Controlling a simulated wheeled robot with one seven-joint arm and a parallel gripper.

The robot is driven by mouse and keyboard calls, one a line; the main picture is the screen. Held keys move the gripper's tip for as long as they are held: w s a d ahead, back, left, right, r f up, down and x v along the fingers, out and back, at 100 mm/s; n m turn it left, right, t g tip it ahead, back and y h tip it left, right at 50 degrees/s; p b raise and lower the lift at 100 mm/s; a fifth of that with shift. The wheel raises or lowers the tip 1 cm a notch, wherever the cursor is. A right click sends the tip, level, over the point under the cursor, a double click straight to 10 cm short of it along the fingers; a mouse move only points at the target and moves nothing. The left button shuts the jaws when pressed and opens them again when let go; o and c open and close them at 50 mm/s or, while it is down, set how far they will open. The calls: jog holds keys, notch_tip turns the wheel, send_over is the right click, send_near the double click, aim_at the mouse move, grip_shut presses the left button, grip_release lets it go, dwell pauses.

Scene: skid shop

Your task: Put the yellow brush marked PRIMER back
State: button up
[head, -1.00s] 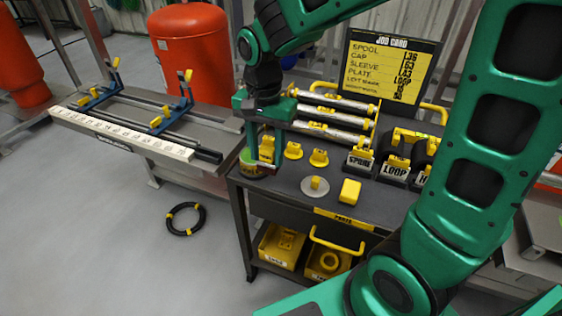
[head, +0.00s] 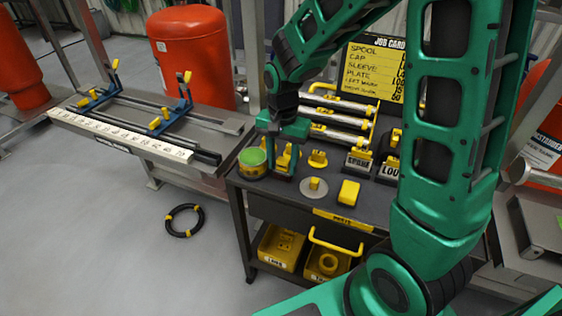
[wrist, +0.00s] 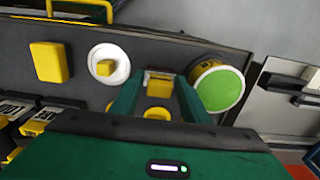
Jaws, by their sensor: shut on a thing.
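My gripper (head: 283,172) points down over the cart top, just right of the yellow can. In the wrist view its two green fingers (wrist: 158,90) are shut on a small yellow piece, which I take for the yellow brush (wrist: 158,88); its yellow also shows between the fingers in the head view (head: 283,160). The PRIMER mark cannot be read, and the fingers hide much of the piece. The yellow can (head: 252,170) with a green top stands at the cart's left corner; it also shows in the wrist view (wrist: 218,88). The gripper is beside it, apart from its top.
On the cart (head: 262,187) are a grey disc with a yellow knob (head: 313,188), a yellow block (head: 349,192), a yellow cap (head: 317,159) and black labelled blocks (head: 357,162). Silver tubes (head: 340,115) lie behind. The rail bench (head: 130,135) stands left.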

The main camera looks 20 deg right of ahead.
aim_at(283, 160)
jog(key=o, duration=1.1)
jog(key=shift+f, duration=0.1)
notch_tip(283, 160, up, 12)
jog(key=s+d+n, duration=0.1)
jog(key=s+d, duration=0.7)
jog(key=s, duration=0.4)
jog(key=s+d+f+n, duration=0.1)
jog(key=s+d, duration=0.8)
jog(key=s, duration=0.3)
jog(key=shift+d+n, duration=0.15)
jog(key=shift+n, duration=0.15)
jog(key=shift+s, duration=0.1)
